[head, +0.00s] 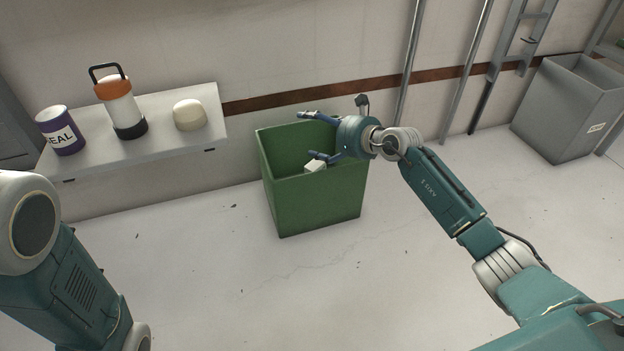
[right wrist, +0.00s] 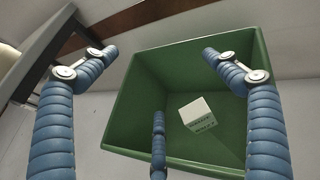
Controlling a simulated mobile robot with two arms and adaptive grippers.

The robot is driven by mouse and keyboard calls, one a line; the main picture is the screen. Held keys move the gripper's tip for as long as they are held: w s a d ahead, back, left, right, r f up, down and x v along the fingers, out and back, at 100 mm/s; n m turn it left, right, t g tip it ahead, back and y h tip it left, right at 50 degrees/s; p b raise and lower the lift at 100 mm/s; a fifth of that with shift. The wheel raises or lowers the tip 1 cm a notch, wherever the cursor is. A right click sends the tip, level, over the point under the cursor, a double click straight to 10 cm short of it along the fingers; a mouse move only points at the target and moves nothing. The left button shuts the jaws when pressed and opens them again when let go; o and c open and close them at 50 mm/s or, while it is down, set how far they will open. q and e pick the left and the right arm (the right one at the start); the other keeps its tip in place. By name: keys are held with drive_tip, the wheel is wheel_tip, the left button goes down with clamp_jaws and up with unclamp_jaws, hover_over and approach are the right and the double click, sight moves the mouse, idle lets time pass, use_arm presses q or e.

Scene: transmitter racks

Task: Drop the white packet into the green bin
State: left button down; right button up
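The green bin (head: 318,205) stands on the floor against the wall, open at the top; it also shows in the right wrist view (right wrist: 118,118). The white packet (head: 316,166) is a small box with dark print on one side. In the right wrist view the packet (right wrist: 197,114) shows within the bin's opening, apart from the fingers. I cannot tell whether it rests on the bin's bottom or is in the air. My right gripper (head: 306,134) is above the bin with its fingers spread and empty; its fingers also show in the right wrist view (right wrist: 160,75). My left gripper is out of view.
A white shelf (head: 95,152) left of the bin holds a purple can (head: 61,131), an orange-and-white lantern (head: 118,105) and a cream dome-shaped object (head: 189,115). A grey bin (head: 570,110) stands at the far right beside a metal ladder (head: 505,55). The floor before the green bin is clear.

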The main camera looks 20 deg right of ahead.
drive_tip(key=shift+s+d, duration=0.1)
drive_tip(key=v, duration=1.1)
drive_tip(key=shift+s+r, duration=0.25)
drive_tip(key=shift+s, duration=0.05)
drive_tip(key=shift+d, duration=0.1)
